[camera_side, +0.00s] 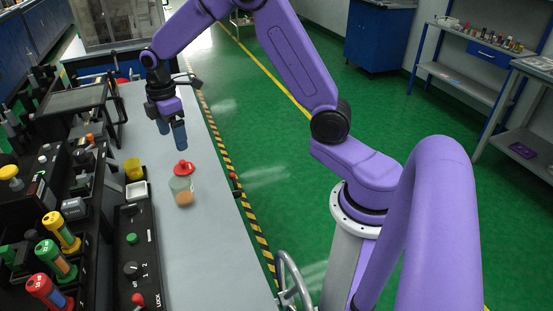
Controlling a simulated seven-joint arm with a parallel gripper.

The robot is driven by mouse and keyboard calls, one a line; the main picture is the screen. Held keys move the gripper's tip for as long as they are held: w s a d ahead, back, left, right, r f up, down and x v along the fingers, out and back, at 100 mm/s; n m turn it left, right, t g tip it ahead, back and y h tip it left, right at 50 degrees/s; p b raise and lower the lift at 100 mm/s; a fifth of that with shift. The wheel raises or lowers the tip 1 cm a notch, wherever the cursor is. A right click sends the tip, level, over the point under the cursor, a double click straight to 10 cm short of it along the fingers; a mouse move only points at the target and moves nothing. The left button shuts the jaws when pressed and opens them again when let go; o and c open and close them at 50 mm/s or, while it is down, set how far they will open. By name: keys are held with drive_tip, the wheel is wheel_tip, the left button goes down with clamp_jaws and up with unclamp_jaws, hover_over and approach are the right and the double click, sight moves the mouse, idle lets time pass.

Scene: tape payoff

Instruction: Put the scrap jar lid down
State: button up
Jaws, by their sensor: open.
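The scrap jar (181,186) is a clear jar with orange-brown contents low inside. It stands upright on the grey bench top. Its red lid (183,169), with a small knob on top, sits at the jar's mouth; I cannot tell how firmly it is seated. My gripper (172,140) hangs above the lid and slightly behind it in the picture. Its two blue fingers point down, are apart, and hold nothing. A visible gap separates the fingertips from the lid.
A yellow cup (133,169) and a small white tray (137,191) stand left of the jar. A black control panel (140,255) and coloured spools (61,231) are further left. Bare bench top (205,255) lies in front of the jar, with a striped edge at right.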

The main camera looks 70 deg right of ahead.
drive_tip(key=s+a+r, duration=0.2)
drive_tip(key=s+a, duration=0.2)
drive_tip(key=s, duration=0.4)
drive_tip(key=s+a+r, duration=0.3)
drive_tip(key=s+a, duration=0.1)
drive_tip(key=s, duration=0.4)
drive_tip(key=s+d, duration=0.3)
drive_tip(key=s, duration=1.5)
drive_tip(key=shift+f+m, duration=0.3)
drive_tip(key=shift+m, duration=0.1)
